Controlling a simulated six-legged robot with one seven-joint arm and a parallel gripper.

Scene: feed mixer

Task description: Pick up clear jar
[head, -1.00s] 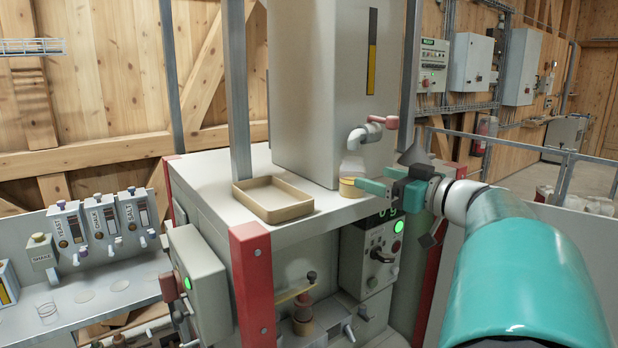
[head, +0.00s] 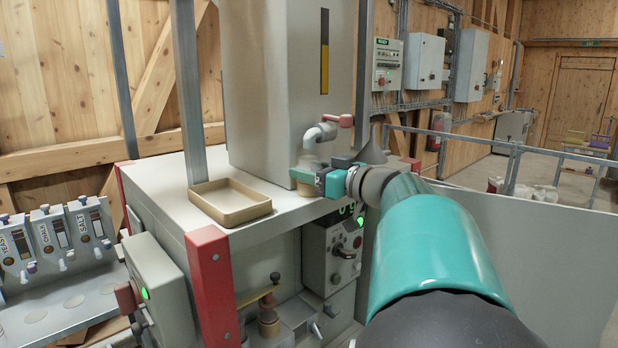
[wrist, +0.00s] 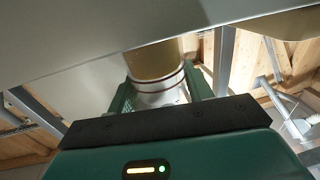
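A clear jar (head: 309,161) with a tan lower part stands under the tap on the machine's ledge. My gripper (head: 307,177) is level with it, and a teal finger crosses in front of the jar's middle. In the wrist view the jar (wrist: 160,90), with thin red lines around it, lies between the two green fingers of my gripper (wrist: 162,97). The fingers flank it closely; whether they press on it cannot be told. Part of the jar is hidden by the finger.
The tap (head: 320,132) with a red handle is just above the jar. A shallow tan tray (head: 232,215) lies on the ledge to the left. The tall grey tank (head: 270,80) rises close behind, and a grey cone (head: 372,148) stands to the right.

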